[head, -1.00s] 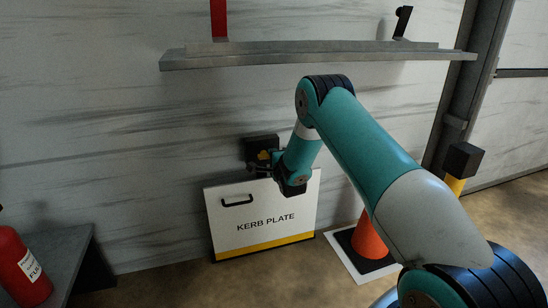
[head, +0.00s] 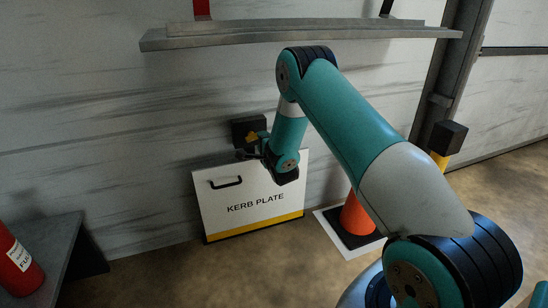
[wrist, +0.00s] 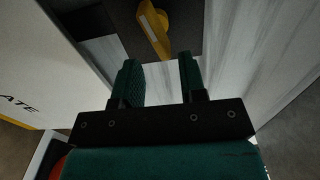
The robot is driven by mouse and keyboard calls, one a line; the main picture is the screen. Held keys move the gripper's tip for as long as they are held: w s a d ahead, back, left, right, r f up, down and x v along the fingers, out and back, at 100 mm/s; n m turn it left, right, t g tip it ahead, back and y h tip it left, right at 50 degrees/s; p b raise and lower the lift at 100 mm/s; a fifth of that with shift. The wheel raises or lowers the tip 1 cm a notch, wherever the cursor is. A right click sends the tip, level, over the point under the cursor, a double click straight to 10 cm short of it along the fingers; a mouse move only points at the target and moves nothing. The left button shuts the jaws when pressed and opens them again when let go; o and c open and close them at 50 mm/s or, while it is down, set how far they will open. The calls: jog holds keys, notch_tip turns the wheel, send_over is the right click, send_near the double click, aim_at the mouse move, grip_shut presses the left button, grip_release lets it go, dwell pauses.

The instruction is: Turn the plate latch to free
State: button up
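The kerb plate (head: 222,212) is a white board with a black handle, lettering and a yellow bottom strip, leaning on the wall. Just above it, the yellow latch (head: 252,138) sits on a black block (head: 240,126). In the wrist view the latch (wrist: 152,31) is a flat yellow lever on a round hub, slanting in the picture. My gripper (wrist: 159,58) is open, its two dark green fingers well apart. The lever's end lies near the gap between the fingertips, with no visible contact.
A metal shelf (head: 300,33) spans the wall above. An orange cone (head: 354,214) stands right of the plate. A yellow post with a black top (head: 448,138) stands at right.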

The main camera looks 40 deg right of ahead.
jog(key=b+v, duration=1.4)
jog(key=b, duration=0.3)
jog(key=shift+a+r, duration=0.1)
